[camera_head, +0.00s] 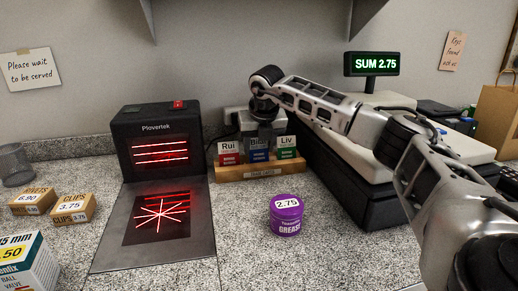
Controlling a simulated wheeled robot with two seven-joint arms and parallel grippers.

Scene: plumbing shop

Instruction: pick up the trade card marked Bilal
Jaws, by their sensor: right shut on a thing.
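The trade card marked Bilal (259,155) is white and blue and stands upright in a wooden card holder (262,172) at the back of the counter. It is between the red card marked Rui (228,158) and the green card marked Liv (286,154). My right gripper (261,126) comes down from above at the top edge of the Bilal card and is shut on it. The fingertips are small and partly hidden by the gripper's own body. My left gripper is not in view.
A black Plovertek scanner (155,142) with red lines stands left of the holder. A purple grease tub (286,216) marked 2.75 is in front. A till with a SUM 2.75 display (375,64) is at right. Small boxes (73,208) sit at left.

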